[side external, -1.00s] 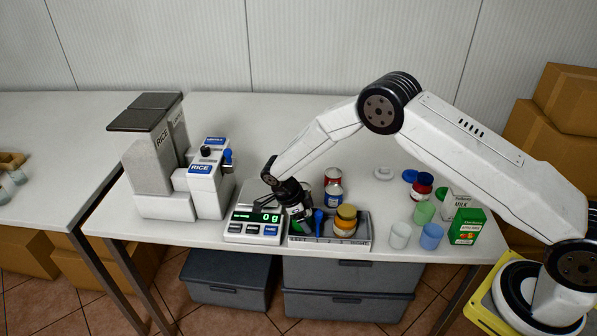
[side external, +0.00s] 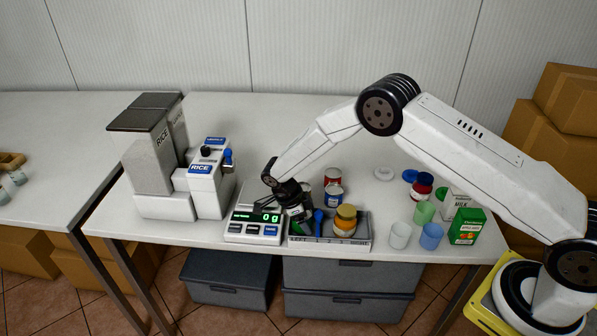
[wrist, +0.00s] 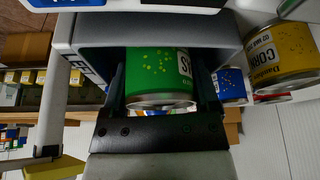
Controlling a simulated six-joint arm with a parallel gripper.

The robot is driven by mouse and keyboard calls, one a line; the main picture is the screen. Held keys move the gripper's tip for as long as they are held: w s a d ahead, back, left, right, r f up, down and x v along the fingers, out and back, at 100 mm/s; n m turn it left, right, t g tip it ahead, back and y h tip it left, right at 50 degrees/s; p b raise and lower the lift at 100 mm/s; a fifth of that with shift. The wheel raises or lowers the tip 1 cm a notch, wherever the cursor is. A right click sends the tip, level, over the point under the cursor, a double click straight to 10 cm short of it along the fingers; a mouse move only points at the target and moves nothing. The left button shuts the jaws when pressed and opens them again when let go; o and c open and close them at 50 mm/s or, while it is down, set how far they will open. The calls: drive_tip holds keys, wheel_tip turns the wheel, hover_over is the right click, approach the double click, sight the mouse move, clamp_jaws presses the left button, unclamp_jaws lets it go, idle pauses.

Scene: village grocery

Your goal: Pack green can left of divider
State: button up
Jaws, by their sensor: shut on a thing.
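The green can (wrist: 160,72) sits between the two fingers of my gripper (wrist: 160,92) in the wrist view. My gripper is shut on it. In the side view my gripper (side external: 297,215) is over the left end of the grey tray (side external: 330,243), whose front carries a LEFT label. A little of the green can (side external: 302,229) shows low there, within the tray's outline. The wrist view shows the tray wall (wrist: 85,35) beside and beyond the can. A blue upright piece (side external: 318,221) stands right of my gripper. Whether the can touches the tray floor is hidden.
A scale (side external: 252,227) reading 0 g stands close at left. Red and blue cans (side external: 333,190) stand behind. Cups (side external: 431,236) and a green carton (side external: 467,226) are at right.

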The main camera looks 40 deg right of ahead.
drive_tip(key=shift+f, duration=0.2)
drive_tip(key=o, duration=1.2)
drive_tip(key=shift+r, duration=0.15)
drive_tip(key=shift+r, duration=3.85)
drive_tip(key=shift+r, duration=0.1)
